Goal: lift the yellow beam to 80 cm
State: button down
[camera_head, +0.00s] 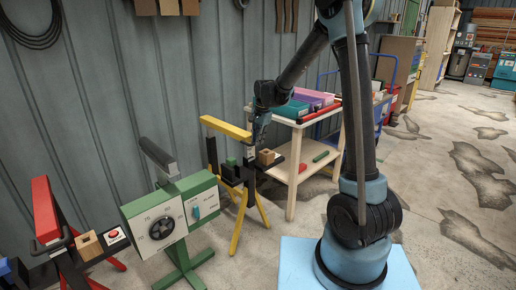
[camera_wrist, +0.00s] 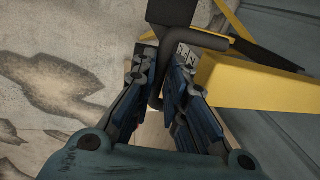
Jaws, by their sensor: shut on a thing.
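The yellow beam (camera_head: 225,127) is a short bar at the top of a black and yellow stand (camera_head: 238,197) beside the wall. My gripper (camera_head: 257,138) is at the beam's right end, pointing down. In the wrist view my gripper's fingers (camera_wrist: 163,70) are shut on the black handle. The fingers hide part of the handle. I cannot tell whether the beam touches its stand.
A green stand with a dial panel (camera_head: 166,222) is left of the yellow stand. A red beam (camera_head: 44,209) on a red stand is farther left. A wooden table (camera_head: 292,163) with coloured bins is close behind my gripper. The floor at right is mostly clear.

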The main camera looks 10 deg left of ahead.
notch_tip(320, 180, up, 7)
jog(key=shift+f, duration=0.2)
jog(key=c, duration=1.6)
grip_release()
notch_tip(320, 180, up, 12)
jog(key=s+d, duration=0.1)
jog(key=shift+d+f, duration=0.2)
jog(key=shift+d, duration=0.15)
jog(key=shift+s+d, duration=0.1)
